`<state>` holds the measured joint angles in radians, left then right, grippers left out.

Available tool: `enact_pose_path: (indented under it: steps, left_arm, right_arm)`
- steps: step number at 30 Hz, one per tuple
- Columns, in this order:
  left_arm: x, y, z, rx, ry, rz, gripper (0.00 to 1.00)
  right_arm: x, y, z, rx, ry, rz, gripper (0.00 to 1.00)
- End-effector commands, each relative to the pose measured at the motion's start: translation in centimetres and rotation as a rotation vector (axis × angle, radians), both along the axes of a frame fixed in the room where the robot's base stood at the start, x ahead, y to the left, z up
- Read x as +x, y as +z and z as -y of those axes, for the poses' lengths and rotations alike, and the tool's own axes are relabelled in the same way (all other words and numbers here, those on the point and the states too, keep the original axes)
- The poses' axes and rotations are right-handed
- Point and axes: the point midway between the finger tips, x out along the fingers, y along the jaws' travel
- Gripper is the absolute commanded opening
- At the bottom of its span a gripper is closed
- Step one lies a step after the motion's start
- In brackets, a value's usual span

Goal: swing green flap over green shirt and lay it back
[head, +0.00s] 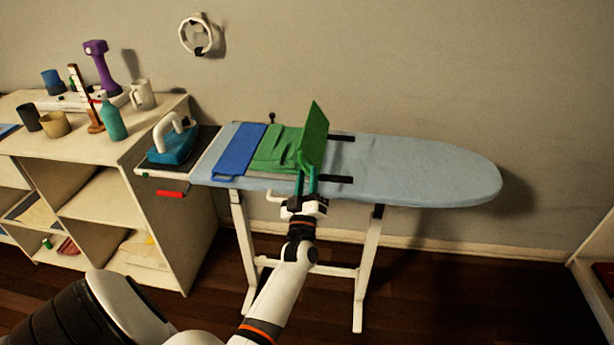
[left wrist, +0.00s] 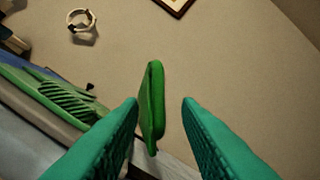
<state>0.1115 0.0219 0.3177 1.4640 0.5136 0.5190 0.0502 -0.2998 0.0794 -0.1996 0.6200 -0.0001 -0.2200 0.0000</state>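The green flap (head: 314,133) stands nearly upright at the right side of the green shirt (head: 277,148) on the ironing board. The shirt lies flat between a blue panel (head: 240,150) and the flap. My left gripper (head: 307,178) is at the board's front edge, just below the flap's lower end. In the left wrist view my left gripper (left wrist: 160,103) has its teal fingers apart, with the flap's edge (left wrist: 151,105) showing in the gap beyond them. I cannot tell whether a finger touches the flap. My right gripper is in neither view.
The ironing board (head: 430,170) is bare to the right of the flap, apart from two black strips (head: 341,138). A blue iron (head: 172,143) stands at its left end. A shelf (head: 60,146) with cups, a bottle and a purple dumbbell is farther left.

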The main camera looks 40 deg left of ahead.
Motion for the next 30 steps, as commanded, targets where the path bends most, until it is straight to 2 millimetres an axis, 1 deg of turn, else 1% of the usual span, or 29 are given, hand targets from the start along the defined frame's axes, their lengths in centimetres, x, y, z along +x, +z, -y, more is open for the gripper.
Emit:
enact_pose_path:
  steps: [5,13,18,24,30]
  left_arm:
    - [-1.9,-1.3,1.3,-0.002,-0.001,-0.004,0.31]
    - [-6.3,-3.8,4.2,0.000,0.000,-0.002,0.31]
    - [-8.0,-4.7,5.4,-0.001,0.000,-0.001,0.31]
    - [-8.8,-4.9,6.0,0.000,0.001,0.002,0.31]
    - [-8.8,-4.9,5.9,0.000,0.001,0.002,0.31]
  right_arm:
    - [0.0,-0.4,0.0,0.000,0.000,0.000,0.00]
    - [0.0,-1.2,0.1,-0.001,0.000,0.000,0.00]
    - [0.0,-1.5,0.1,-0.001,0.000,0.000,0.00]
    - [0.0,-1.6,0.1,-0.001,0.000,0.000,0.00]
    - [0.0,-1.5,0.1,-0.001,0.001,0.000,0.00]
